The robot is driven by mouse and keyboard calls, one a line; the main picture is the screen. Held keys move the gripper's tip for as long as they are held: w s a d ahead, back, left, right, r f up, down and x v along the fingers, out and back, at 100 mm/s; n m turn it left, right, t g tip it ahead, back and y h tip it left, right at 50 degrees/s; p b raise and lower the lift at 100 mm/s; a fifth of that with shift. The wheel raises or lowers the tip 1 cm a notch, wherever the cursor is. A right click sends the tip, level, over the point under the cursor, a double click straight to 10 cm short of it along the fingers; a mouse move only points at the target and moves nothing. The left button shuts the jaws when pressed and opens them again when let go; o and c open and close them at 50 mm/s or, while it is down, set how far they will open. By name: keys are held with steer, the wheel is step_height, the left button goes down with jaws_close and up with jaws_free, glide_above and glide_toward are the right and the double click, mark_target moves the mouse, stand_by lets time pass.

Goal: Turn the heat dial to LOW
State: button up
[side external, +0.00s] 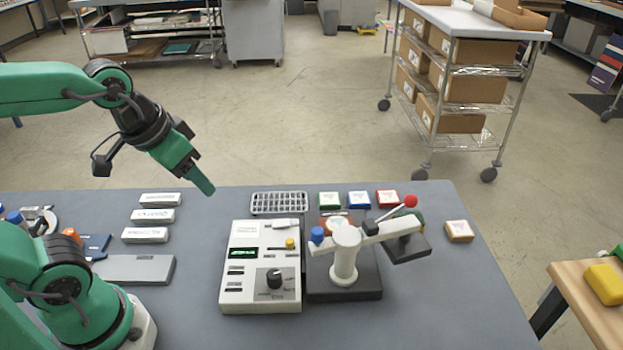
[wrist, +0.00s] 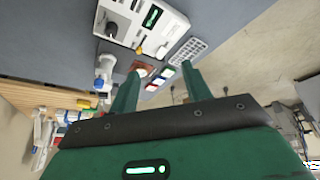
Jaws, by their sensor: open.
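The heat dial (side external: 275,279) is a dark knob on a grey plate at the lower right of the white control box (side external: 237,297). The box stands on the grey table and has a lit green display (side external: 243,253). The dial's marks are too small to read. In the wrist view the box (wrist: 172,18) is at the top, and a dark knob (wrist: 109,28) shows on it near its left end. My gripper (side external: 209,190) is raised above the table, behind and left of the box, apart from it. In the wrist view its two fingers (wrist: 160,88) are spread with nothing between them.
A white lever press (side external: 345,262) with a red-tipped handle stands right beside the box. A wire rack (side external: 279,203) and several small coloured boxes (side external: 359,199) lie behind. White labelled blocks (side external: 153,216) and a grey slab (side external: 135,269) lie left.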

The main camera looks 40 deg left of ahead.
steer(key=w+d+f+g, duration=0.3)
steer(key=w+d+f, duration=0.15)
steer(key=d, duration=0.25)
steer(key=g, duration=0.2)
glide_above(274, 274)
step_height(274, 274, down, 6)
steer(key=shift+f, duration=0.15)
steer(key=shift+f, duration=0.1)
steer(key=shift+f, duration=3.8)
steer(key=c, duration=1)
